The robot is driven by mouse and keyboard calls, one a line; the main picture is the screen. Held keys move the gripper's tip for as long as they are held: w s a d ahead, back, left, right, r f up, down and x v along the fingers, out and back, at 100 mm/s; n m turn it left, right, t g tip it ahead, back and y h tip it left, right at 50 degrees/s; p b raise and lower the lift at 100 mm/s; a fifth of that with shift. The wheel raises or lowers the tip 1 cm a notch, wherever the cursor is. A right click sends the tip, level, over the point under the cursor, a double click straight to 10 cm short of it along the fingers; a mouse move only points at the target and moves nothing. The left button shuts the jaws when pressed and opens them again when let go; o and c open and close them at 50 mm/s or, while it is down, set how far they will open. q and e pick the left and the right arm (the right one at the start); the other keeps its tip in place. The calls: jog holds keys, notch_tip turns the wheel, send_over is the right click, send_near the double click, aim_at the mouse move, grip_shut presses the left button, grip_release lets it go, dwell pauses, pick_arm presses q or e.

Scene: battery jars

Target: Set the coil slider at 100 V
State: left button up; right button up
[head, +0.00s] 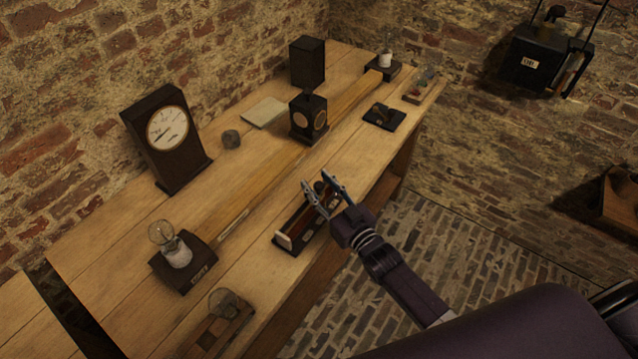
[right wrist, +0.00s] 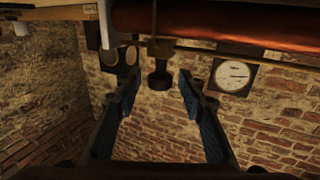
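The coil (head: 296,230) is a long reddish-brown winding in a dark frame with pale end, lying near the bench's front edge. It also shows across the top of the right wrist view (right wrist: 215,20). Its slider has a dark knob (right wrist: 160,76) hanging from a brass-coloured stem in that inverted view. My right gripper (head: 317,182) is at the far end of the coil, with its blue-padded fingers open. In the right wrist view the knob appears between the fingers (right wrist: 158,80), with gaps on both sides. Any scale marks are unreadable. My left gripper is not in view.
A dial instrument (head: 167,129) stands at the back of the bench (head: 262,178); its reading is too small to tell. A lamp (head: 174,247) stands left of the coil. A dark box with round faces (head: 309,117) stands beyond it. Bare bench lies around the coil.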

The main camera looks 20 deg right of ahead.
grip_shut()
jog(key=shift+s, duration=0.1)
jog(key=s+a, duration=0.2)
jog(key=s+a+p, duration=0.1)
jog(key=a, duration=0.2)
jog(key=s+a, duration=0.2)
jog(key=shift+s+a+p, duration=0.25)
jog(key=shift+s+p, duration=0.1)
jog(key=shift+p, duration=0.05)
jog(key=shift+f, duration=0.1)
grip_release()
jog(key=shift+d, duration=0.1)
